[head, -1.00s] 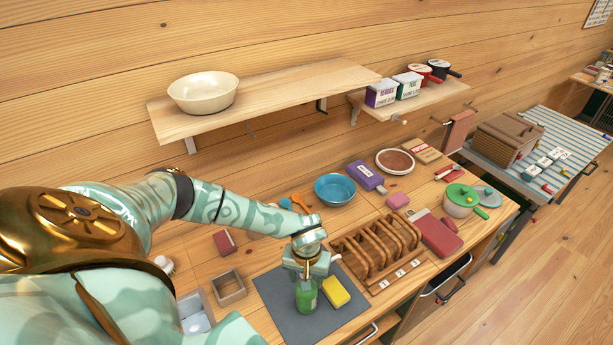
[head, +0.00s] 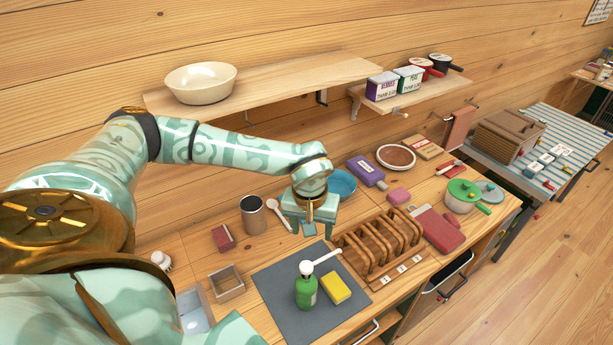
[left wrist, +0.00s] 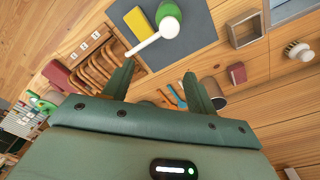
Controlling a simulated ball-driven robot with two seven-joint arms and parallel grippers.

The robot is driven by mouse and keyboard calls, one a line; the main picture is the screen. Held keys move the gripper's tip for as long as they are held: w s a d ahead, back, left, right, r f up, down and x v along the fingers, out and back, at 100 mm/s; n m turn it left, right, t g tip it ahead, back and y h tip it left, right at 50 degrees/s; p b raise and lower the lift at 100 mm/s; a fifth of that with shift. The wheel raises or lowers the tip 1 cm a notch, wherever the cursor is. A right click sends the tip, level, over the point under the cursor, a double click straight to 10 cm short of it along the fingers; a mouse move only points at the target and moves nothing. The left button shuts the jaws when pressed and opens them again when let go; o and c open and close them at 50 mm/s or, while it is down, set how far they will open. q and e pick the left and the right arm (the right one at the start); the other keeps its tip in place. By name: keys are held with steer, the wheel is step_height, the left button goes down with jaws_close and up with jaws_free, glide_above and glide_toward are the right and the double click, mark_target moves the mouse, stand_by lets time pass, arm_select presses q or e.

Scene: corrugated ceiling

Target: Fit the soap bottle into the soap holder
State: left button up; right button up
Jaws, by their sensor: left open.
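The green soap bottle (head: 306,291) with a white pump stands upright on the dark grey mat (head: 275,290), beside a yellow sponge (head: 336,288). In the left wrist view the bottle (left wrist: 168,14) shows from above, its white spout pointing down-left. A small square open wooden frame (head: 228,289), which looks like the soap holder, sits left of the mat and is empty; it also shows in the left wrist view (left wrist: 243,42). My left gripper (head: 308,229) is open and empty, above the counter behind the bottle and apart from it. Its two fingers (left wrist: 158,76) are spread. My right gripper is out of view.
A wooden rack (head: 372,262) stands right of the mat. Behind are a metal cup (head: 253,217), a white spoon (head: 281,217) and a blue bowl (head: 342,184). A red box (head: 223,238) lies behind the frame. A shelf (head: 275,84) overhangs the back.

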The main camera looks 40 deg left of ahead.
mark_target(305, 267)
arm_select(q)
steer(key=shift+g, duration=0.5)
steer(key=s+f, duration=0.1)
steer(key=f, duration=0.2)
steer(key=s+f, duration=0.1)
steer(key=f, duration=0.2)
steer(key=s+d+f, duration=0.1)
steer(key=f, duration=0.2)
steer(key=shift+f+b, duration=0.1)
steer(key=shift+b, duration=0.2)
steer(key=f, duration=0.5)
steer(key=shift+w+a+f+p, duration=0.15)
steer(key=shift+w+f+p, duration=0.15)
steer(key=shift+p, duration=0.1)
jaws_close()
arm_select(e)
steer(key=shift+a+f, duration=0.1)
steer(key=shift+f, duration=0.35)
